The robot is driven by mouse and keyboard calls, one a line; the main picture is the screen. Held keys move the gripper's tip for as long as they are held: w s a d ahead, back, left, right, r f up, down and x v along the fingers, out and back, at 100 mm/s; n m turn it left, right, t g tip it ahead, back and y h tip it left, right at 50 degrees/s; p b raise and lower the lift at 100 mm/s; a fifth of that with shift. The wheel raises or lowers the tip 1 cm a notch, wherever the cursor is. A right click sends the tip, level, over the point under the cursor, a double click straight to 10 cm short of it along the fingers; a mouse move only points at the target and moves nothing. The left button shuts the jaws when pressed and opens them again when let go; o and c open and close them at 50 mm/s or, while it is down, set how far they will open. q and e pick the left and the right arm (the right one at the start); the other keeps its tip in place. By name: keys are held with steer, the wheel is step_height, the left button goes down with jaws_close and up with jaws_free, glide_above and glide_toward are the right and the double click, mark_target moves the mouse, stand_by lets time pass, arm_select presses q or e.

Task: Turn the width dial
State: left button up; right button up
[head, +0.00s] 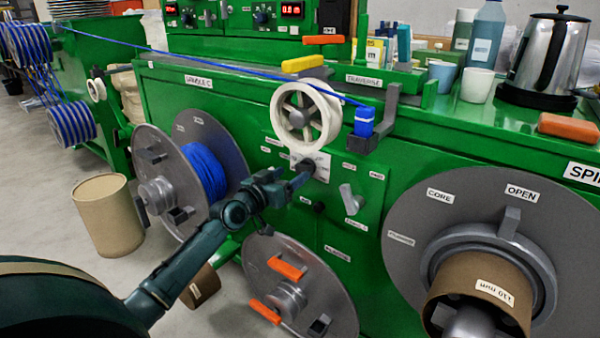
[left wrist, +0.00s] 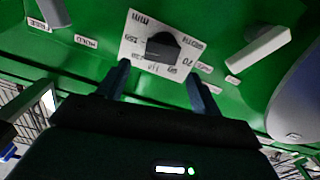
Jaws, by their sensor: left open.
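The width dial (left wrist: 165,52) is a dark knob on a white plate (left wrist: 140,28) with printed marks, fixed to the green machine front. The plate (head: 322,160) also shows in the head view, partly covered by my left gripper (head: 298,180). In the left wrist view my left gripper (left wrist: 158,84) is open. Its two fingers stand apart, with the knob just beyond the tips and between them in the picture. I see no contact with the knob. My right gripper is not in view.
A white lever (left wrist: 258,50) sits right of the dial in the wrist view. A white pulley wheel (head: 305,117) is above the plate, with a blue cable (head: 240,68) running over the machine. A blue cable spool (head: 205,170) is left, a large grey disc (head: 420,215) right.

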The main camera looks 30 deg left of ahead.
mark_target(302, 167)
arm_select(q)
steer(key=shift+w+d+b, duration=0.2)
steer(key=shift+w+b, duration=0.4)
steer(key=shift+w, duration=1.95)
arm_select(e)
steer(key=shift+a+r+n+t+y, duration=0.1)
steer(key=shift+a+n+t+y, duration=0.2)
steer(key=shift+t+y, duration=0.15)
arm_select(q)
steer(key=shift+c, duration=0.3)
steer(key=c, duration=0.9)
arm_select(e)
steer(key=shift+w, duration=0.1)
